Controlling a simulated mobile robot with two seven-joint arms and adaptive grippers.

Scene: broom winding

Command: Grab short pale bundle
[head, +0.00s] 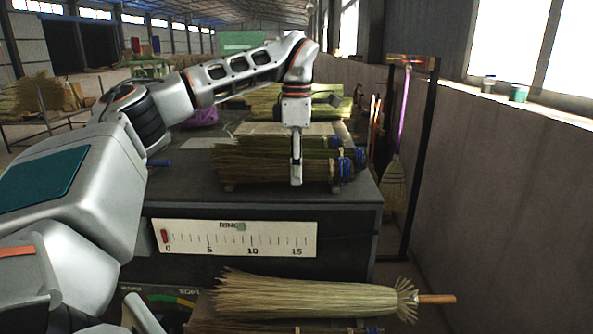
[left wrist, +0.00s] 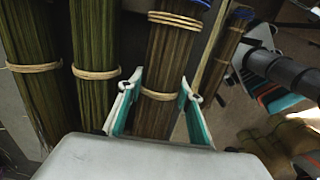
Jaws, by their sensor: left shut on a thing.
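Several straw bundles with blue ends lie side by side on the dark bench (head: 170,205) in the head view. My left gripper (head: 296,182) reaches down at the front bundle (head: 250,172), near its right part. In the left wrist view, the two teal-lined fingers of my left gripper (left wrist: 158,98) stand on either side of a tied bundle (left wrist: 168,55) and are shut on it. Two more tied bundles (left wrist: 93,45) lie to its left there. The fingers hide part of the held bundle. My right gripper does not show.
A numbered scale (head: 235,238) is on the bench front. A large pale broom (head: 310,298) with a wooden handle lies lower down in front. A black rack (head: 418,150) with a hanging broom (head: 394,183) stands right, by the wall (head: 510,190). More straw (head: 265,102) lies behind.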

